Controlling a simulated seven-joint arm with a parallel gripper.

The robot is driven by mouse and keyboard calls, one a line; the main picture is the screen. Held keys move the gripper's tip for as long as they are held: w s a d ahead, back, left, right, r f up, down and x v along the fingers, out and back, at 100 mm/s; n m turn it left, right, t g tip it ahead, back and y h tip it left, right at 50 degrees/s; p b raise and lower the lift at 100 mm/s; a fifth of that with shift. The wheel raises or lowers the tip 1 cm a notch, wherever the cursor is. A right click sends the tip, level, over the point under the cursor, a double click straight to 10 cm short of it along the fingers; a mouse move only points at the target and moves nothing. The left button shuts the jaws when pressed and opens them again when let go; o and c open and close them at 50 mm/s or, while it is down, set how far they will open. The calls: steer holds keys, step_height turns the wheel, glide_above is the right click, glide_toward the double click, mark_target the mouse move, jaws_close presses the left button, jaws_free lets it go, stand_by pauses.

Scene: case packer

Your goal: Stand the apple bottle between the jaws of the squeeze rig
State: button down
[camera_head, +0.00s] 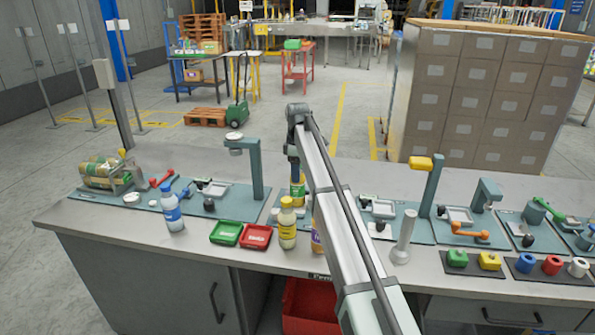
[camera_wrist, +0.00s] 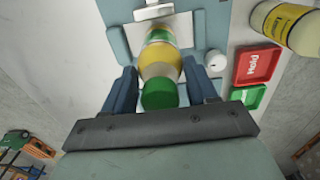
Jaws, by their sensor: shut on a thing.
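A bottle with a green cap and a yellow-and-green label, which I take for the apple bottle (camera_wrist: 160,68), is between my gripper's fingers (camera_wrist: 160,88). My gripper is shut on it. In the head view the bottle (camera_head: 298,187) shows below my gripper (camera_head: 295,170), partly hidden by my arm. In the wrist view its base end is over a teal plate (camera_wrist: 205,30) with grey blocks, likely the squeeze rig. A pale jaw-like block (camera_wrist: 166,11) shows just beyond the base. I cannot tell whether the bottle touches the plate.
A pale-yellow bottle (camera_head: 287,228), green tray (camera_head: 226,233) and red tray (camera_head: 257,237) stand in front, left of my arm. A purple-labelled bottle (camera_head: 316,236) is partly hidden by my arm. Teal post fixtures (camera_head: 256,170) flank this spot.

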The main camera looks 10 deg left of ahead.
steer(key=shift+f, duration=0.1)
steer(key=shift+c, duration=1.6)
jaws_free()
step_height(320, 180, up, 12)
steer(key=shift+r, duration=0.15)
steer(key=shift+o, duration=0.2)
